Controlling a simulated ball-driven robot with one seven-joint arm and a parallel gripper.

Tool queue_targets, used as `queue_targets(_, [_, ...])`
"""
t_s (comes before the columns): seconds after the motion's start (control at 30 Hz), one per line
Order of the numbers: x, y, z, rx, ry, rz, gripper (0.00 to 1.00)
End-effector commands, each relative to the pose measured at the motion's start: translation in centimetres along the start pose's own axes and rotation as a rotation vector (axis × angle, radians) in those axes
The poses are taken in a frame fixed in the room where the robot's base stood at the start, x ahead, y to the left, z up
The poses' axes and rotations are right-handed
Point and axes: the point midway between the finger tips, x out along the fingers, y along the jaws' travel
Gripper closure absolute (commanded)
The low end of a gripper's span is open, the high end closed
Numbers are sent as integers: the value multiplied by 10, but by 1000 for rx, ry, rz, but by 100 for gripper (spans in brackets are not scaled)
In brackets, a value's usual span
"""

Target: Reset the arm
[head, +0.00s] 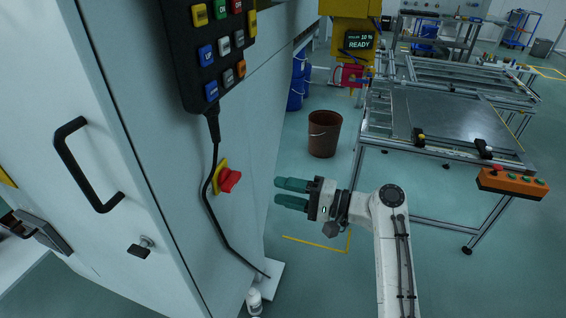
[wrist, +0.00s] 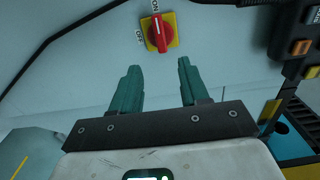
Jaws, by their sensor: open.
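My gripper (head: 284,194) has two green fingers, which are apart with nothing between them. It is in mid-air to the right of the pale cabinet (head: 150,150) in the head view, pointing at its side. A red rotary switch (head: 229,180) on a yellow plate is on that cabinet face, to the left of the fingertips and apart from them. In the wrist view the green fingers (wrist: 157,85) point toward the red switch (wrist: 158,33), which has ON and OFF marks beside it. The fingers do not touch it.
A black button pendant (head: 217,50) hangs on the cabinet with a cable running down. A black door handle (head: 80,165) is at left. A brown bucket (head: 323,135) stands on the floor behind my gripper. A metal frame table (head: 440,125) with an orange button box (head: 512,183) is at right.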

Motion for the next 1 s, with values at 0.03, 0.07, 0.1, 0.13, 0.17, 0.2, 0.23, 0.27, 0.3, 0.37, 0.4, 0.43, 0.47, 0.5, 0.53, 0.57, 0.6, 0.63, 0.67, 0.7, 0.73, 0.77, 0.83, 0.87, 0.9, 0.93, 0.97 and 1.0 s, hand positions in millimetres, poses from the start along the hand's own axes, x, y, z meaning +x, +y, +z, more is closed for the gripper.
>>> queue_targets(0.03, [0, 0, 0, 0, 0, 0, 55])
queue_targets(0.07, [0, 0, 0, 0, 0, 1, 55])
queue_targets(0.1, [-1, 2, 1, -2, 1, 6, 55])
queue_targets(0.13, [-2, 5, 2, -5, 2, 16, 55])
queue_targets(0.17, [-5, 10, 4, -10, 4, 30, 55])
queue_targets(0.2, [-10, 20, 7, -20, 7, 58, 55])
queue_targets(0.23, [-15, 29, 11, -31, 10, 87, 55])
queue_targets(0.27, [-21, 40, 16, -43, 13, 124, 55])
queue_targets(0.3, [-32, 57, 23, -65, 17, 180, 55])
queue_targets(0.37, [-52, 86, 37, -102, 22, 285, 55])
queue_targets(0.4, [-68, 105, 48, -129, 23, 361, 55])
queue_targets(0.43, [-80, 119, 58, -149, 22, 421, 55])
queue_targets(0.47, [-93, 133, 67, -169, 20, 480, 55])
queue_targets(0.5, [-112, 150, 80, -192, 17, 560, 55])
queue_targets(0.53, [-126, 161, 91, -209, 12, 618, 55])
queue_targets(0.57, [-140, 172, 101, -226, 6, 679, 55])
queue_targets(0.6, [-160, 184, 116, -246, -2, 758, 55])
queue_targets(0.63, [-175, 192, 128, -261, -10, 817, 55])
queue_targets(0.67, [-190, 199, 140, -273, -19, 876, 55])
queue_targets(0.7, [-211, 206, 155, -290, -30, 953, 55])
queue_targets(0.73, [-226, 210, 168, -299, -41, 1011, 55])
queue_targets(0.77, [-241, 214, 180, -310, -52, 1068, 55])
queue_targets(0.83, [-275, 217, 209, -324, -77, 1192, 55])
queue_targets(0.87, [-288, 217, 221, -330, -90, 1242, 55])
queue_targets(0.9, [-305, 215, 236, -334, -103, 1302, 55])
queue_targets(0.93, [-316, 213, 246, -336, -114, 1344, 55])
queue_targets(0.97, [-326, 211, 255, -338, -122, 1382, 55])
queue_targets(1.0, [-338, 207, 267, -338, -134, 1426, 55])
